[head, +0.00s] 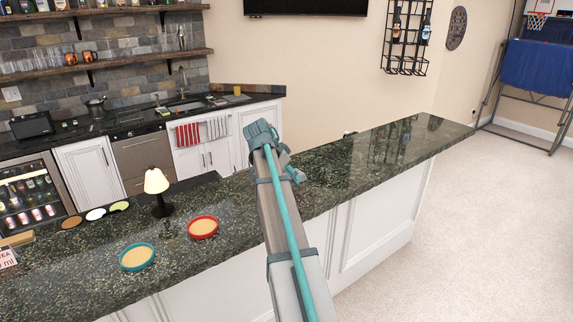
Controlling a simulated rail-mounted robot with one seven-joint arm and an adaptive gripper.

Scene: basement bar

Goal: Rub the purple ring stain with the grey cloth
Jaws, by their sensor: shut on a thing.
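My arm reaches up and over the dark green stone bar counter (350,175). My gripper (298,177) shows only in small part, just right of the arm and low over the counter. It is shut, and the arm hides most of it. What it holds is too small and covered to make out clearly; I take it to be the grey cloth. I cannot see the purple ring stain; that patch of counter may be behind my arm.
Left of my arm stand a lit lamp (156,182), a red-rimmed dish (203,227) and a teal-rimmed dish (136,257). Several coasters (95,214) lie farther left. The counter right of my arm is clear up to its far end.

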